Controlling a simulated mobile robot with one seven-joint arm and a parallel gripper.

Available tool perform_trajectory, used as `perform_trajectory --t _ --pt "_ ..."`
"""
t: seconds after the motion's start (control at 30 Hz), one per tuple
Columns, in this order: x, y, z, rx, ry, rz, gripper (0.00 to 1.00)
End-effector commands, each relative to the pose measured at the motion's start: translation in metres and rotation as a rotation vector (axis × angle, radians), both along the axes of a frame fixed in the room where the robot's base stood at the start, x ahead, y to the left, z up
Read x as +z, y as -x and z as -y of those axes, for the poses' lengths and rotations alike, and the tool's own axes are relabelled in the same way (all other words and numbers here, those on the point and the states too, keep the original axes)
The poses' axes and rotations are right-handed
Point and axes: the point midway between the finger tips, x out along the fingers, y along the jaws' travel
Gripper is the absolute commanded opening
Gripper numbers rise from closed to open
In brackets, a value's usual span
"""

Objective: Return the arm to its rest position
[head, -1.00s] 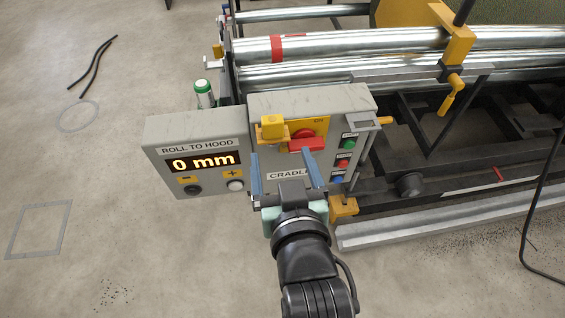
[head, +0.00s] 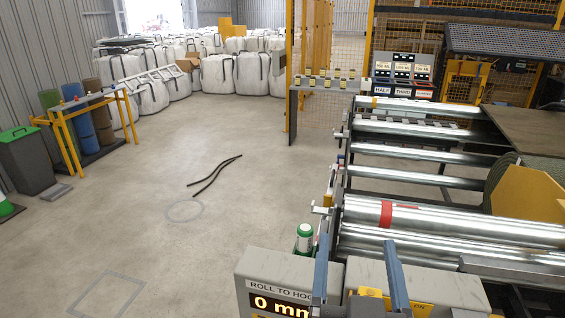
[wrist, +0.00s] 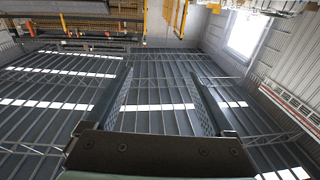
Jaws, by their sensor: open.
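My gripper (head: 358,275) is at the bottom of the head view, in front of the grey control box. Its two blue-grey fingers point up and stand wide apart with nothing between them. The rest of my arm is out of the head view.
The control box with a "0 mm" display (head: 280,303) is close by my gripper. Steel rollers (head: 440,222) fill the right. A green-capped canister (head: 304,238) stands behind the box. Dark strips (head: 214,176) lie on the floor; the left-centre floor is mostly open.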

Motion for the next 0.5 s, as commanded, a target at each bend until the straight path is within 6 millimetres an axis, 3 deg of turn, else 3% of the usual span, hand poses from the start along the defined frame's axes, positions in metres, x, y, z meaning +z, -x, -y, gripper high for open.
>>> perform_trajectory --t 0.03,0.1,0.2,0.3,0.4,0.5 --pt "0.044 -0.006 -0.013 0.028 0.018 0.102 0.87" --pt "0.095 -0.008 -0.03 0.061 0.036 0.225 0.87" --pt "0.164 0.001 -0.052 0.102 0.057 0.398 0.87" --pt "0.222 0.018 -0.072 0.139 0.069 0.547 0.87" --pt "0.263 0.036 -0.086 0.164 0.074 0.659 0.87" --pt "0.287 0.05 -0.094 0.18 0.075 0.73 0.87"
